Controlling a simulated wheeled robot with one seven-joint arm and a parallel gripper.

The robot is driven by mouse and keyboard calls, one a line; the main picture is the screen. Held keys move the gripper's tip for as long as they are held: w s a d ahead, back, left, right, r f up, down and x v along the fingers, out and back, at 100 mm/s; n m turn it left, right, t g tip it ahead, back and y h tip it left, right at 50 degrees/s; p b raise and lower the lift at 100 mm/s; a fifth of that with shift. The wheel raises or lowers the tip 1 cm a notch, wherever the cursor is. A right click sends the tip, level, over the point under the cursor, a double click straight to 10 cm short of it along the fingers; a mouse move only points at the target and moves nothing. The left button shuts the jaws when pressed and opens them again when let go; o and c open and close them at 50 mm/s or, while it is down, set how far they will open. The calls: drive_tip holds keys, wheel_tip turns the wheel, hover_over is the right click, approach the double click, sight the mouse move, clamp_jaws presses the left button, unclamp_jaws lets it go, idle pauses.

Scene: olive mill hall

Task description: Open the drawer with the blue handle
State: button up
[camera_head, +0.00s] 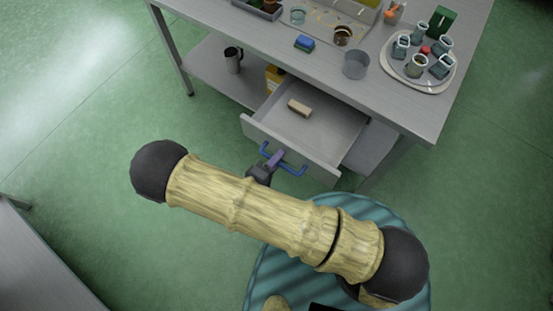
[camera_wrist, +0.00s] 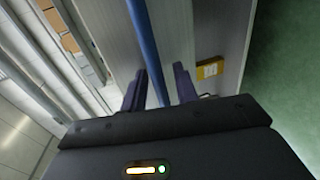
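The drawer (camera_head: 337,109) under the grey workbench stands pulled out, its inside showing. Its blue handle (camera_head: 293,170) is on the front panel. My gripper (camera_head: 274,160) is at the left part of this handle, partly hidden by my arm. In the wrist view, the blue handle bar (camera_wrist: 146,45) runs between the two dark purple fingers of my gripper (camera_wrist: 160,88). The fingers stand apart, with a gap visible beside the bar on the right. A tan block (camera_head: 299,107) lies inside the drawer.
A metal jug (camera_head: 233,59) and a yellow container (camera_head: 275,76) stand on the lower shelf. Green floor (camera_head: 75,130) is clear at left.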

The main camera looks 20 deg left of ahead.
drive_tip(key=v, duration=1.7)
drive_tip(key=shift+s+b, duration=0.3)
drive_tip(key=shift+w+a, duration=0.15)
